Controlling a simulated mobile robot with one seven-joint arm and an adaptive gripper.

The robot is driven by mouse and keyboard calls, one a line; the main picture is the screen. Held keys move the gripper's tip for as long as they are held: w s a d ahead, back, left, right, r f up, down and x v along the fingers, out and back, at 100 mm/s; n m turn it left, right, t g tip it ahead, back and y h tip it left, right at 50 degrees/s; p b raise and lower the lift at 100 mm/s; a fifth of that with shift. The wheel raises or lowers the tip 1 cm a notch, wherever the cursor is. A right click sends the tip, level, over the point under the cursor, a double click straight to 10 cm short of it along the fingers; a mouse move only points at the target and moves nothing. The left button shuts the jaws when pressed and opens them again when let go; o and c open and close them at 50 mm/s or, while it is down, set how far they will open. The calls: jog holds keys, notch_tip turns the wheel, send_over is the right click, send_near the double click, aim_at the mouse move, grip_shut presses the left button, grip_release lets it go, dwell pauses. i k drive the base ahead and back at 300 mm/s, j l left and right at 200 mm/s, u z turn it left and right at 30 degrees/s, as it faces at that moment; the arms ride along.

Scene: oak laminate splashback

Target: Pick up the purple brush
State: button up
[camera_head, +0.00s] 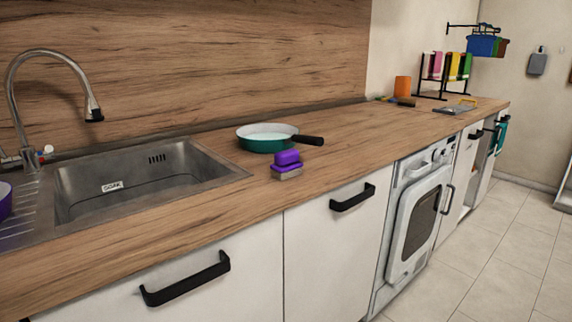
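The purple brush (287,162) sits on the wooden countertop, near its front edge and to the right of the sink. It has a purple top and a greyish lower part resting on the counter. It stands in front of the green pan and appears apart from it. My gripper is not in view.
A green pan (262,145) with a black handle lies just behind the brush. A steel sink (213,168) with a tall faucet (90,104) is at left. The counter (370,133) is clear right of the pan. Cabinets and a white washing machine (412,225) stand below.

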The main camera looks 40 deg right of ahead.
aim_at(287, 166)
jog(key=l+u, duration=0.15)
jog(key=l, duration=0.5)
jog(key=l+u, duration=0.2)
jog(key=l, duration=0.45)
jog(key=k+l+u, duration=0.15)
jog(key=l, duration=0.5)
jog(key=k+l+u, duration=0.15)
jog(key=l, duration=0.5)
jog(key=i, duration=0.5)
